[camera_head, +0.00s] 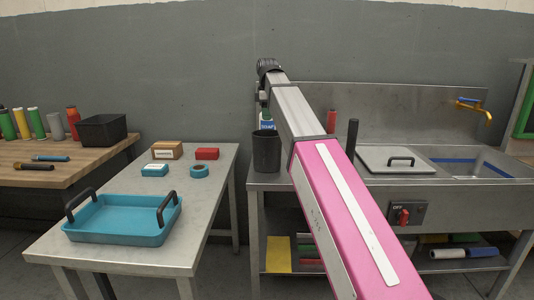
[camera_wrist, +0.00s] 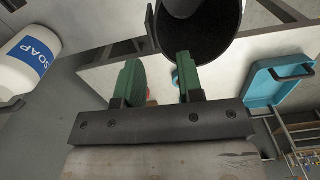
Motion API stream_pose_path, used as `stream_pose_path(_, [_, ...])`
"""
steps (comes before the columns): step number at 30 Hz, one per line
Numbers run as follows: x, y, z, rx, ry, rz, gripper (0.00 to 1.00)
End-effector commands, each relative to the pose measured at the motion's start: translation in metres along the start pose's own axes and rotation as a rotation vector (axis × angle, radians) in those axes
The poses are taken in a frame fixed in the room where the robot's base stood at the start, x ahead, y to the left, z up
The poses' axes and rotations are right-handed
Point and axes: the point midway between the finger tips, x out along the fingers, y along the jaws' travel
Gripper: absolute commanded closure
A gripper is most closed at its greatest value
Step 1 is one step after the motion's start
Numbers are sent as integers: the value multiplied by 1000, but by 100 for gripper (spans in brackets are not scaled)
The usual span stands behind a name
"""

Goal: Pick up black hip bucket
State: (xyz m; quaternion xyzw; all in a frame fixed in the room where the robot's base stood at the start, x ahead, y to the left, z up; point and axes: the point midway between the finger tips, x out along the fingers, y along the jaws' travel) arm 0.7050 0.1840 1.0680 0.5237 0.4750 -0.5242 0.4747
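The black hip bucket (camera_head: 266,152) is an upright, open-topped dark container at the left end of the steel sink counter. In the wrist view its open mouth (camera_wrist: 212,28) faces me at the top. My gripper (camera_wrist: 157,66) has green fingers spread apart with nothing between them close to me. The right finger overlaps the bucket's mouth in the picture and the left finger lies left of its rim. I cannot tell whether either touches the bucket. In the head view my arm reaches over the counter beside the bucket, and the fingers are hidden.
A soap bottle (camera_wrist: 30,55) is close by on the left in the wrist view. The sink counter (camera_head: 440,190) has a lid with a handle (camera_head: 398,160). A grey table (camera_head: 205,215) holds a blue tray (camera_head: 120,220) and small boxes. A black box (camera_head: 102,130) stands on the wooden bench.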

Motion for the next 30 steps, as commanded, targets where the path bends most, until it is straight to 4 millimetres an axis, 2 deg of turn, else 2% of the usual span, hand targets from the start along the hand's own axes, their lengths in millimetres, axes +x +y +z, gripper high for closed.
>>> stream_pose_path(6, [34, -1, 1, 0, 0, -1, 66])
stream_pose_path(14, [51, 0, 1, 1, 0, 0, 66])
stream_pose_path(22, [87, 1, 2, 1, 0, -1, 66])
stream_pose_path(25, [94, 1, 2, 1, 0, 0, 66])
stream_pose_path(30, [95, 2, 2, 1, 0, 1, 66])
